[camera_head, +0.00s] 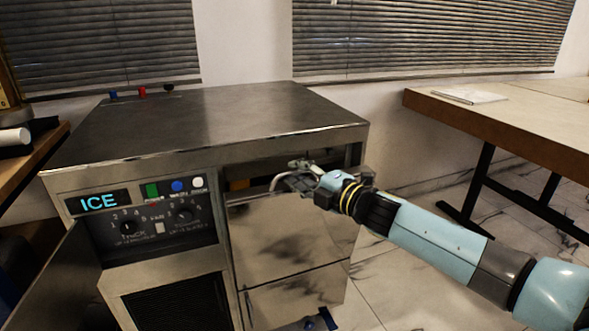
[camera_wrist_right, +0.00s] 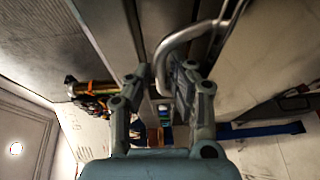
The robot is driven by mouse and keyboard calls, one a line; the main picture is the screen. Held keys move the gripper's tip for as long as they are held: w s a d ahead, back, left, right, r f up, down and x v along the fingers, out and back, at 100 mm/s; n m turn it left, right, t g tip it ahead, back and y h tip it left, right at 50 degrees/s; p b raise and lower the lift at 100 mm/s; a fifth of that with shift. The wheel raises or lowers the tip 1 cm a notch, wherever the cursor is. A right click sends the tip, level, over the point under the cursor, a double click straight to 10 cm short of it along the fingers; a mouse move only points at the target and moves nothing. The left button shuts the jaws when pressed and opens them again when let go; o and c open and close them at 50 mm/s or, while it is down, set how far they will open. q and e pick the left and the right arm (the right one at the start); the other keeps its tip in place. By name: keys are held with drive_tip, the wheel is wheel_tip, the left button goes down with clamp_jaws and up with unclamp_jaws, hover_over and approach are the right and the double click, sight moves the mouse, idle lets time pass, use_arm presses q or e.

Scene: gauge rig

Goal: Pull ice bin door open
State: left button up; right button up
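The ice machine (camera_head: 210,120) is a steel cabinet with a lit "ICE" display (camera_head: 98,201) at its front left. Its ice bin door (camera_head: 285,235) is the shiny steel panel at the front right; a dark gap shows above its top edge. A curved metal handle (camera_head: 281,181) is at the top of the door. My right gripper (camera_head: 296,181) is at this handle. My left gripper is not in view.
A dark panel (camera_head: 60,275) stands swung out at the machine's left front. A wooden table (camera_head: 520,115) with papers (camera_head: 468,95) stands at the right. Open marble floor (camera_head: 400,270) lies between the machine and the table. Another table edge (camera_head: 35,160) is at the far left.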

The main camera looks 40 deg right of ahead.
drive_tip(key=shift+w+a+f, duration=0.1)
drive_tip(key=shift+w, duration=0.5)
clamp_jaws()
